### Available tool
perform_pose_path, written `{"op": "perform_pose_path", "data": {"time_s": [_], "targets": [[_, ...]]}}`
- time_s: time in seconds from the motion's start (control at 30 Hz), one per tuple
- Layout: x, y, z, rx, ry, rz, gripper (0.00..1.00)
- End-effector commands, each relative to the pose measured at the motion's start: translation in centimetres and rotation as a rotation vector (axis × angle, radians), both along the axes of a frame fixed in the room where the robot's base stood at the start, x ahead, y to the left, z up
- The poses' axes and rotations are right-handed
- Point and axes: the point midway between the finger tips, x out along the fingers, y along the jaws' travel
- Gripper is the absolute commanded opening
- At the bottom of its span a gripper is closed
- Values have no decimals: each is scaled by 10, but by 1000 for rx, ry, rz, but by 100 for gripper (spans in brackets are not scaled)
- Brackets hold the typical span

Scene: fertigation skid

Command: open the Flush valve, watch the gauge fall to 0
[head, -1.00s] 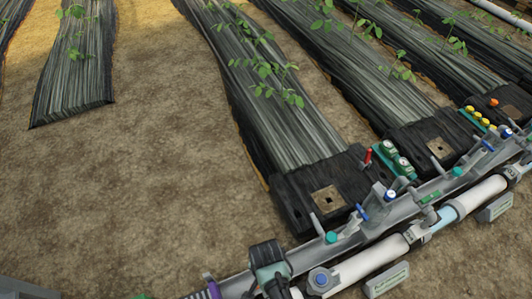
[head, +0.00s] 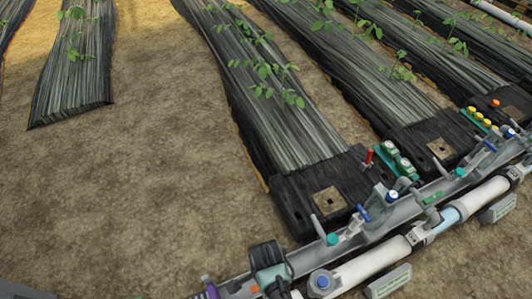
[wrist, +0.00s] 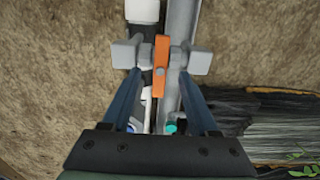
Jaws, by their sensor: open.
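In the wrist view an orange lever (wrist: 160,66) with a grey pivot stands over the pipework. My gripper (wrist: 163,56) is open, with one grey fingertip on each side of the lever and a gap to each. I cannot tell whether the fingertips are level with it in depth. No readable label shows which valve this is. In the head view a small orange spot (head: 255,289) shows near the bottom edge, beside a dark and teal part that hides some of the pipework. I cannot make out a gauge dial or its reading.
A grey rail (head: 432,190) and a white pipe (head: 372,263) run diagonally at lower right. Blue (head: 393,195) and teal (head: 333,239) knobs, a red lever (head: 369,156) and green round-topped parts (head: 390,148) stand along them. Bare soil (head: 130,190) lies open at left.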

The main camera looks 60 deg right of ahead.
Motion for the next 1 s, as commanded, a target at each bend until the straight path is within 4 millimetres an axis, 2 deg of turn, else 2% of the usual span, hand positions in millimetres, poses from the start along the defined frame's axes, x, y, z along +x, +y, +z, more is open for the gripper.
{"op": "perform_pose_path", "data": {"time_s": [0.43,1.0], "targets": [[0,0,-4,0,0,11,60],[1,0,-46,-1,-1,11,60]]}}
